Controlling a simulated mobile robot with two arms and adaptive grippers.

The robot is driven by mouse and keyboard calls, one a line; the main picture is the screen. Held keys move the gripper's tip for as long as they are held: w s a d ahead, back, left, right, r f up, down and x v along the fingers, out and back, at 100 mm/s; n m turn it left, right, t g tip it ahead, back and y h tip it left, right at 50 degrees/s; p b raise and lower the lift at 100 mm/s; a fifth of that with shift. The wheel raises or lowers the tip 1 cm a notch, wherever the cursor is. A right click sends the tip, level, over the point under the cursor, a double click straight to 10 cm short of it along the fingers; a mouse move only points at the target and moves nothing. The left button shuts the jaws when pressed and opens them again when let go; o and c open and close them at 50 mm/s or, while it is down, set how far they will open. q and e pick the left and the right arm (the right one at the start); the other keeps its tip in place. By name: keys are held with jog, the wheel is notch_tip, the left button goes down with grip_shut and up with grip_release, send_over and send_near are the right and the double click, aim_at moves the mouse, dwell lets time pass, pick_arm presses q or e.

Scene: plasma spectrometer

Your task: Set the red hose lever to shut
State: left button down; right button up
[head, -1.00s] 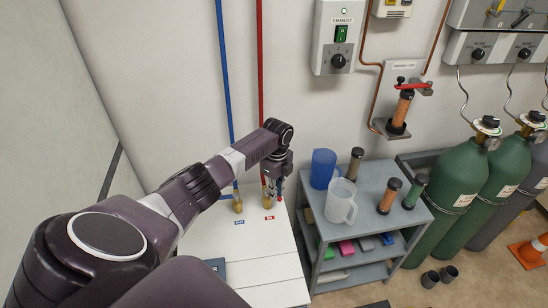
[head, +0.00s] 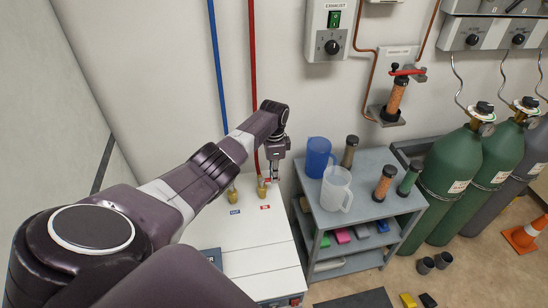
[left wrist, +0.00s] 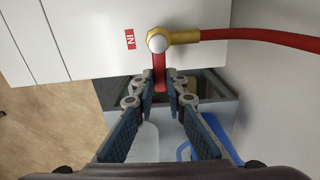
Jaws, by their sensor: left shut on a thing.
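The red lever (left wrist: 160,78) sits on a brass elbow fitting (left wrist: 183,37) with a pale round cap, on the edge of the white cabinet (left wrist: 100,50). In the left wrist view the lever points down, roughly square to the red hose (left wrist: 260,39). My left gripper (left wrist: 160,83) is shut on the lever, a fingertip on each side of it. In the head view my left gripper (head: 273,174) is beside the right brass fitting (head: 262,189), and the lever is mostly hidden. My right gripper is out of view.
A blue hose (head: 217,70) runs to a second brass fitting (head: 233,196) on the left. A grey shelf cart (head: 365,212) with a blue jug (head: 318,157) and a clear jug (head: 336,188) stands close on the right. The wall is just behind the fittings.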

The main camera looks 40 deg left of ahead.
pick_arm(q)
jog(key=shift+w+a+n, duration=0.15)
jog(key=shift+n, duration=0.15)
dwell(0.4)
jog(key=c, duration=1.9)
grip_release()
jog(key=shift+c, duration=0.2)
jog(key=shift+r, duration=0.1)
notch_tip(320, 180, up, 12)
